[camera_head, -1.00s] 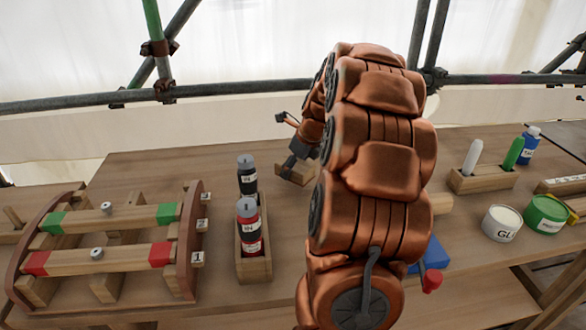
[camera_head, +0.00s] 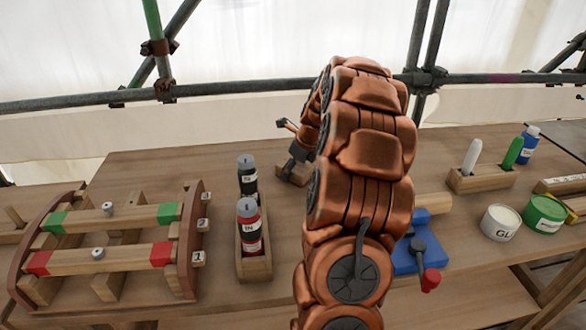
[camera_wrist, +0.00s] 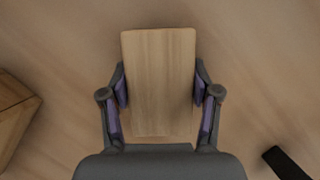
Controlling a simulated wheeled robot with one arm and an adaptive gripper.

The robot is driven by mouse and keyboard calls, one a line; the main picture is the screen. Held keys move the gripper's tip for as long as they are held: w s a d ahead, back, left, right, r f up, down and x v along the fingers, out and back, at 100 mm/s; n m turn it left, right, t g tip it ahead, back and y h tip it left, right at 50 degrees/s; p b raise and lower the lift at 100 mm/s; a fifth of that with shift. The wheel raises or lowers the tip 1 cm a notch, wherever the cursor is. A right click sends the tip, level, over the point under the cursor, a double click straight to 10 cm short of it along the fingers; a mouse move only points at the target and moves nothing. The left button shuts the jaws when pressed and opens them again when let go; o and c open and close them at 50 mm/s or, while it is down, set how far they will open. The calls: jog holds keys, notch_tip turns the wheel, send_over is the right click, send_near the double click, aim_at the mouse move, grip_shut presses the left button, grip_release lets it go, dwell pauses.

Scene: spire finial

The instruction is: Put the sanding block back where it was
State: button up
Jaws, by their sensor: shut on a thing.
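The sanding block (camera_wrist: 158,75), a pale wooden block, is between the two fingers of my gripper (camera_wrist: 160,90) in the wrist view. The fingers are shut on its two sides. In the head view the block (camera_head: 292,173) shows partly behind my arm, at or close to the tabletop in the middle back of the bench. My gripper (camera_head: 297,158) is tilted above it there, partly hidden by my arm. I cannot tell whether the block touches the table.
A wooden holder (camera_head: 256,268) with a red and a dark bottle stands left of my arm. A rack with red and green ends (camera_head: 190,245) is further left. A blue vise (camera_head: 405,262), glue tin (camera_head: 501,222), green tin (camera_head: 544,213) and marker holder (camera_head: 484,181) are right.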

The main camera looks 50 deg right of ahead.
jog(key=shift+f, duration=0.1)
jog(key=o, duration=1.1)
jog(key=v, duration=1.2)
jog(key=shift+b, duration=0.3)
